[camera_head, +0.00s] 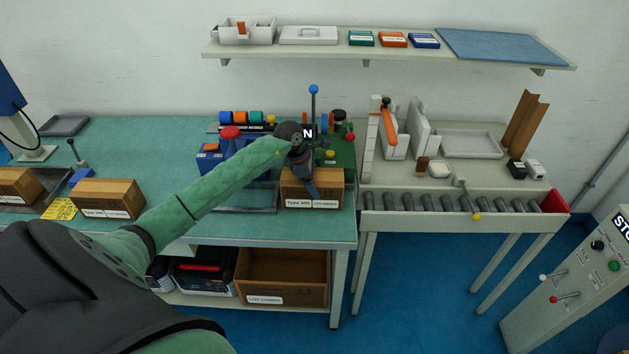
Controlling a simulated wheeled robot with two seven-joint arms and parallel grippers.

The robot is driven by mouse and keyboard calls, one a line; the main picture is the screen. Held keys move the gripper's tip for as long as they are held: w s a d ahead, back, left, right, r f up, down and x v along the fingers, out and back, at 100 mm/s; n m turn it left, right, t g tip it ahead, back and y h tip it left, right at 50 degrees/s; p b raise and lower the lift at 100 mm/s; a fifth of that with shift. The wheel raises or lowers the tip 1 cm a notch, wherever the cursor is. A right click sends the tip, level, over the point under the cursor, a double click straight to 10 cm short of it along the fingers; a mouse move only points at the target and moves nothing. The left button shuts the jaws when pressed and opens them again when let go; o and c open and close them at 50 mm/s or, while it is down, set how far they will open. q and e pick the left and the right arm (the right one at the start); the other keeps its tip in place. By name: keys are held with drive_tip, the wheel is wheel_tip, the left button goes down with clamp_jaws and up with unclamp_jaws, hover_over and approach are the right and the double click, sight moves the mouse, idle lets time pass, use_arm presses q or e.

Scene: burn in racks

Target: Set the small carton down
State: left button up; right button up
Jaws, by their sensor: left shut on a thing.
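My left arm reaches from the lower left across the teal workbench (130,140). My left gripper (308,186) points down and is shut on the small carton (327,190), a brown box with white labels on its front. The carton is upright at the bench's right front edge, in front of the green machine. I cannot tell whether its base touches the bench top. The gripper covers part of the carton's top and front. My right gripper is not in view.
Similar brown boxes stand at the left, one of them here (107,198). A roller conveyor (430,202) adjoins the bench on the right. Blue and green machines with upright levers stand behind the carton. A large labelled box (284,268) sits on the lower shelf. A wall shelf (390,50) hangs above.

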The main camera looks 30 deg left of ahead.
use_arm(q)
drive_tip(key=o, duration=1.3)
drive_tip(key=shift+c, duration=0.2)
drive_tip(key=shift+o, duration=0.3)
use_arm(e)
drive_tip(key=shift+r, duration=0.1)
use_arm(q)
drive_tip(key=shift+r, duration=0.1)
drive_tip(key=shift+a+r, duration=0.15)
drive_tip(key=b+v, duration=0.4)
drive_tip(key=v, duration=0.6)
drive_tip(key=shift+s+a+r, duration=0.1)
drive_tip(key=shift+s+r, duration=0.1)
drive_tip(key=shift+r, duration=0.1)
drive_tip(key=shift+s+a+r, duration=0.1)
drive_tip(key=shift+r, duration=0.35)
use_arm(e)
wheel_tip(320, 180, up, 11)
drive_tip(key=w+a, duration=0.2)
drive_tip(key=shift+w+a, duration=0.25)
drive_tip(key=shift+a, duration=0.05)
